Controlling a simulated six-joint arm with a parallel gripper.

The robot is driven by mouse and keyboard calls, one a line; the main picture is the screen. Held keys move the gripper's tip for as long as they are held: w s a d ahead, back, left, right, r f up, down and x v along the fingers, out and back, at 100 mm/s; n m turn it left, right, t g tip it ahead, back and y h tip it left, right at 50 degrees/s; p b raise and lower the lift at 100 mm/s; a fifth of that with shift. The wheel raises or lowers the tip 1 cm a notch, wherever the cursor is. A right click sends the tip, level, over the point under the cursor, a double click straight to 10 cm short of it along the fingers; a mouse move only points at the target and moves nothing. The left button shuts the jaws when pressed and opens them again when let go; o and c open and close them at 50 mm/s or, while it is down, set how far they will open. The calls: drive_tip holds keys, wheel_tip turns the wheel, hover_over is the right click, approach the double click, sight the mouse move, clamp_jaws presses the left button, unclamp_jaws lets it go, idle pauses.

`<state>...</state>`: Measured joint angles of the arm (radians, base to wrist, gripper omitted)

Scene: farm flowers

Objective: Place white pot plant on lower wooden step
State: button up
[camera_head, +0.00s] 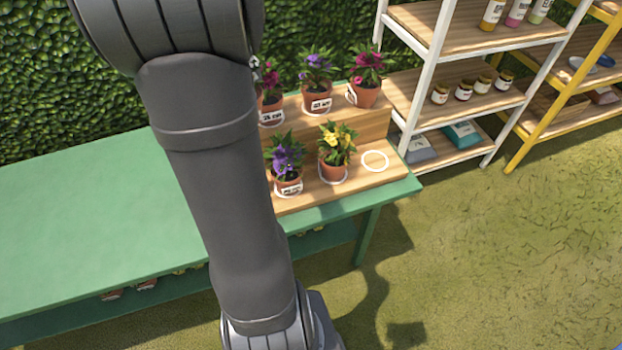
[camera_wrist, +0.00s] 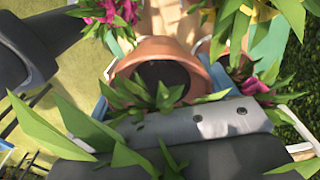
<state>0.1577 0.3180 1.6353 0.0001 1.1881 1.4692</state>
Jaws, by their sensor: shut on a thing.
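The stepped wooden stand (camera_head: 375,128) sits on the right end of the green table in the head view. Its lower step (camera_head: 310,198) holds a purple-flowered plant (camera_head: 286,165) and a yellow-flowered plant (camera_head: 335,152) in terracotta pots. An empty white ring (camera_head: 375,161) lies to their right. My gripper is hidden behind my arm in the head view. In the wrist view my gripper (camera_wrist: 195,112) is shut on a terracotta potted plant (camera_wrist: 140,52), with green leaves around the jaws. No white flowers show in either view, so its flower colour cannot be told.
The upper step bears purple (camera_head: 318,78) and magenta (camera_head: 367,76) plants, another partly behind my arm. A white shelf rack (camera_head: 440,45) with jars and bottles stands close on the right, a yellow rack (camera_head: 545,115) beyond. The green table's left side (camera_head: 90,225) is clear.

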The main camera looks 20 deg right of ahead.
drive_tip(key=s+d, duration=0.2)
drive_tip(key=d, duration=0.8)
drive_tip(key=s+d, duration=0.2)
drive_tip(key=d, duration=0.7)
drive_tip(key=s+d, duration=1.3)
drive_tip(key=d, duration=0.5)
wheel_tip(320, 180, down, 11)
drive_tip(key=shift+n, duration=0.3)
drive_tip(key=w+f, duration=0.2)
drive_tip(key=w, duration=0.1)
drive_tip(key=w+a+f, duration=0.1)
drive_tip(key=w+f, duration=0.2)
drive_tip(key=w, duration=0.1)
drive_tip(key=w+a+f, duration=0.1)
drive_tip(key=w+f, duration=0.1)
drive_tip(key=w, duration=0.2)
drive_tip(key=shift+a+f, duration=0.15)
drive_tip(key=shift+f, duration=1.95)
drive_tip(key=shift+s+f, duration=0.1)
drive_tip(key=shift+f, duration=0.05)
drive_tip(key=o, duration=1.3)
